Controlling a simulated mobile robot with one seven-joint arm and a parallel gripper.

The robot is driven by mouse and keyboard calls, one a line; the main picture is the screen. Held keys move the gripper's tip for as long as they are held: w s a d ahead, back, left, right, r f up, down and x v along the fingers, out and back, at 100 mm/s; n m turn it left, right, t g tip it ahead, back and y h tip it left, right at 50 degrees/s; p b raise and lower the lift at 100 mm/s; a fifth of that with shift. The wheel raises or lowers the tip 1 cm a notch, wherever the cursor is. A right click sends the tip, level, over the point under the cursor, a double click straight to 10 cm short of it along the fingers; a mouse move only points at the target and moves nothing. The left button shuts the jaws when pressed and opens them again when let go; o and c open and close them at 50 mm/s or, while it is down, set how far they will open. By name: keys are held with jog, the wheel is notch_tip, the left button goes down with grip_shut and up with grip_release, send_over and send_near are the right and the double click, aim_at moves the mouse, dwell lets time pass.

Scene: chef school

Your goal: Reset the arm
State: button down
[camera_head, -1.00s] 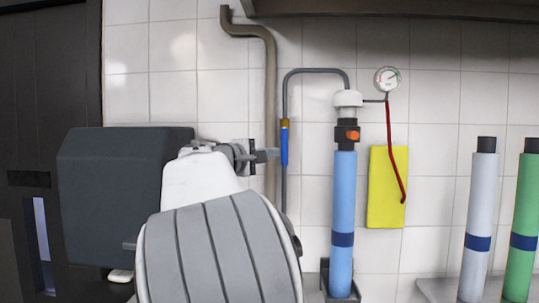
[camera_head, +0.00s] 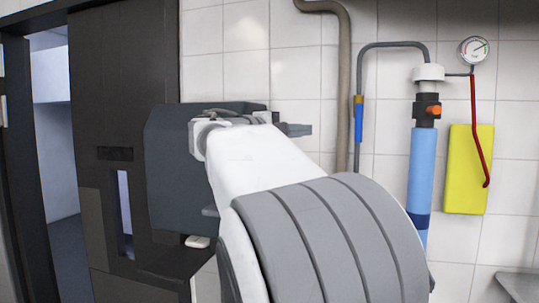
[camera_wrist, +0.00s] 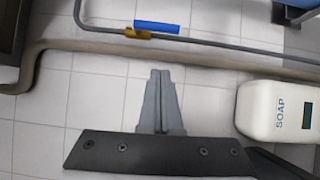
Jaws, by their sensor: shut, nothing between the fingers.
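My gripper (camera_wrist: 160,74) shows in the wrist view with its two grey fingers together and nothing between them. It points toward the white tiled wall, below a grey pipe. In the head view my gripper (camera_head: 301,130) is a small grey tip at the end of my white and grey arm, which fills the lower middle. The arm hides part of the wall and the gripper's far side.
A dark door (camera_head: 125,70) and an opening are further left. A blue filter cylinder (camera_head: 421,170) and yellow panel (camera_head: 462,180) are at right. A white soap dispenser (camera_wrist: 275,110) is near my gripper in the wrist view.

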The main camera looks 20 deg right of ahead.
jog(key=s+d+f+y, duration=0.1)
jog(key=s+f+y, duration=0.3)
jog(key=f, duration=0.3)
jog(key=s+d+f+y, duration=0.1)
jog(key=s+f+y, duration=0.25)
jog(key=f, duration=0.45)
jog(key=s+a+f+m+y, duration=0.4)
jog(key=s+a+f+y, duration=0.5)
jog(key=s+a+f, duration=0.9)
jog(key=s, duration=0.2)
jog(key=shift+s+a+f+y, duration=0.15)
jog(key=shift+s+a+y, duration=0.1)
jog(key=shift+s+y, duration=0.1)
